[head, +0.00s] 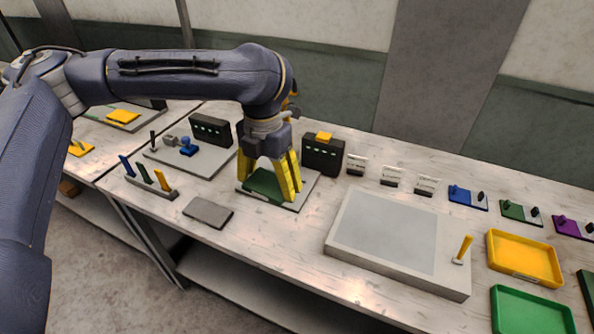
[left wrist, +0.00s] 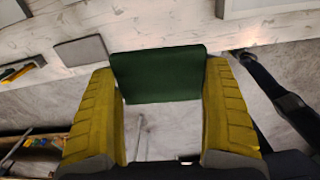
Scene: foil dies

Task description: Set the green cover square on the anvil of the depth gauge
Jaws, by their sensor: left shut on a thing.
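The green cover (head: 262,184) is a flat dark green plate between the yellow fingers of my left gripper (head: 268,188). In the left wrist view the cover (left wrist: 157,80) spans the space between the two fingertips (left wrist: 161,70), and the gripper is shut on it. It is over a light grey base plate (head: 307,192) with a dark upright block (head: 322,157) behind, which looks like the depth gauge. The anvil is hidden by the cover and fingers. I cannot tell whether the cover touches anything below it. My right gripper is not in view.
A large grey slab (head: 385,235) with a yellow peg (head: 464,248) lies to the right. Yellow (head: 525,277) and green (head: 530,322) trays are beyond it. A dark grey pad (head: 208,212) and a rack of colored strips (head: 150,184) lie left.

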